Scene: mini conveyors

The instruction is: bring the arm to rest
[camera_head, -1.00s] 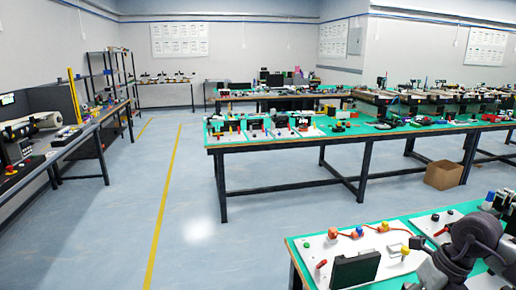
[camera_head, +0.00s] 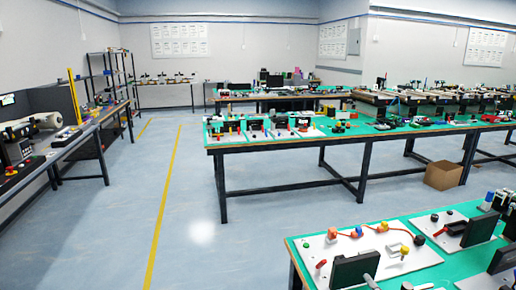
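Neither of my grippers can be made out in the head view. The arm that stood over the right part of the near green-topped table (camera_head: 446,265) is out of the picture. Where it was, a black box-shaped device (camera_head: 479,230) on a white board now shows fully. A small grey piece shows at the bottom edge in front of the dark upright panel; I cannot tell what it is.
The near table holds white boards with a dark panel (camera_head: 354,270) and small coloured parts. A long green-topped table (camera_head: 290,141) stands behind it, with a cardboard box (camera_head: 443,175) beneath. A bench (camera_head: 82,139) runs along the left. The blue-grey floor (camera_head: 205,215) between is clear.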

